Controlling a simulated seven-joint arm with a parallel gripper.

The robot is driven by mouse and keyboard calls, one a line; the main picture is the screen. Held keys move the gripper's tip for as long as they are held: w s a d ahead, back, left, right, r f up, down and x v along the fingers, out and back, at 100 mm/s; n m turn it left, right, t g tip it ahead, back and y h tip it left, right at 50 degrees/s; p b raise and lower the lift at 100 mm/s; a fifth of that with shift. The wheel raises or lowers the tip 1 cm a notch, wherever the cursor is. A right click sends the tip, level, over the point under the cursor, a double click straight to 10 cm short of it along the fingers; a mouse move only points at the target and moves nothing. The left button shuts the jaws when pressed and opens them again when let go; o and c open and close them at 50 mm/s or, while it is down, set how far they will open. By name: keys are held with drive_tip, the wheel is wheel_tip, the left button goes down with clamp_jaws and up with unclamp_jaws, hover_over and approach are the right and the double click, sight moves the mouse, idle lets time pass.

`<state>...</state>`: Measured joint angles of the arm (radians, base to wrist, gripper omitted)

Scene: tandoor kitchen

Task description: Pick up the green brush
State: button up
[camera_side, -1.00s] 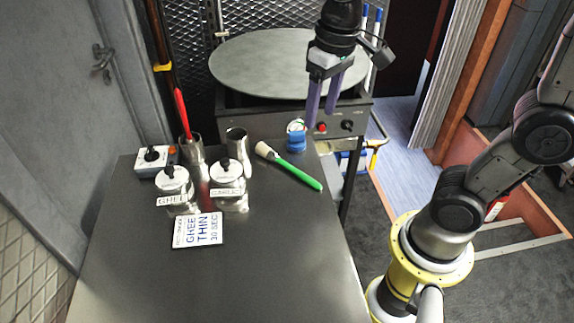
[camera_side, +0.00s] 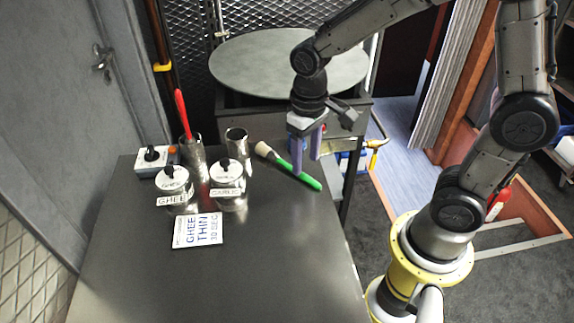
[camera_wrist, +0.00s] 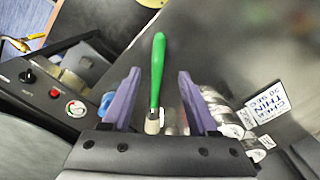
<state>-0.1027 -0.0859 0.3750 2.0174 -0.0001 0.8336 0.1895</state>
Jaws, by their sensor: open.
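The green brush (camera_side: 302,178) lies on the dark metal table, its pale bristle head toward the metal cups and its green handle toward the table's right edge. In the wrist view the green brush (camera_wrist: 157,72) shows between the two fingers, handle pointing up the picture and pale head low. My gripper (camera_side: 306,165) is open and points down over the brush. In the side view its purple fingers overlap the handle. In the wrist view my gripper (camera_wrist: 158,85) has one finger on each side of the brush, with gaps, and holds nothing. The exact height above the table is unclear.
Two lidded tins, ghee (camera_side: 174,185) and another (camera_side: 228,184), stand left of the brush with metal cups (camera_side: 237,142) behind. A red-handled brush (camera_side: 182,112) stands in one cup. A round griddle (camera_side: 240,68) is behind. The table's front is clear.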

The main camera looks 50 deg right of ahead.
sight(306, 176)
drive_tip(key=shift+s+d+f, duration=0.1)
drive_tip(key=shift+f, duration=1.05)
drive_tip(key=shift+s+d+f, duration=0.1)
drive_tip(key=shift+f, duration=1.05)
drive_tip(key=shift+w, duration=0.1)
clamp_jaws()
